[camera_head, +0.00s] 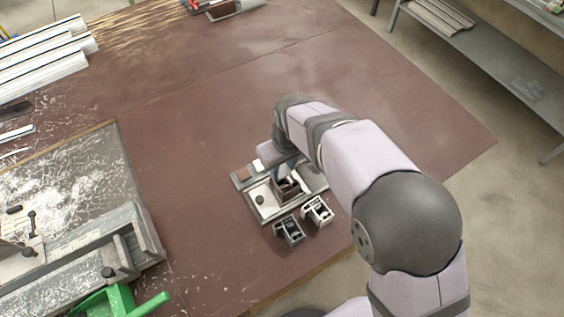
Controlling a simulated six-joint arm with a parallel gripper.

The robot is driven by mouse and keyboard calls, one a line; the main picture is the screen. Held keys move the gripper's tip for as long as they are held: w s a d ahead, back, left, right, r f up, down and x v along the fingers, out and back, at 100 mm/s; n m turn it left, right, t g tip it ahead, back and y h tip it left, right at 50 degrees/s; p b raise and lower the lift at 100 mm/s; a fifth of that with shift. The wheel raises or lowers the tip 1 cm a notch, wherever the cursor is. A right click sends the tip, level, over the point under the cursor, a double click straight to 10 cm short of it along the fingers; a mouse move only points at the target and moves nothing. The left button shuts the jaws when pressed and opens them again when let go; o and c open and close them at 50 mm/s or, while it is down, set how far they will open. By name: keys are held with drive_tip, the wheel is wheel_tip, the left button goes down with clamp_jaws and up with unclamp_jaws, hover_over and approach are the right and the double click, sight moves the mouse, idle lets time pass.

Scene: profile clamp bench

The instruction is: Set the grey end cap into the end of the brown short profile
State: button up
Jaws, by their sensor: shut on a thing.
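The brown short profile (290,188) stands upright in a small light clamp fixture (267,206) near the front of the brown table. My gripper (284,171) is low over the fixture, right at the back of the profile. It is shut on a small greyish piece, seemingly the grey end cap, mostly hidden by my wrist. I cannot tell whether that piece touches the profile.
A metal-topped machine (80,220) with a green handle (125,302) stands at the left. White profiles (42,55) lie at the back left. Another small fixture (225,8) is at the far edge. The table behind and left of the clamp fixture is clear.

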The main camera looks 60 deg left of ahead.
drive_tip(key=shift+f, duration=0.15)
drive_tip(key=shift+f+b, duration=1.4)
drive_tip(key=shift+f, duration=0.55)
drive_tip(key=shift+f, duration=0.5)
idle(0.8)
drive_tip(key=o, duration=1.6)
drive_tip(key=shift+c, duration=0.2)
drive_tip(key=shift+r, duration=0.2)
drive_tip(key=shift+r+p, duration=2.2)
drive_tip(key=shift+r, duration=0.65)
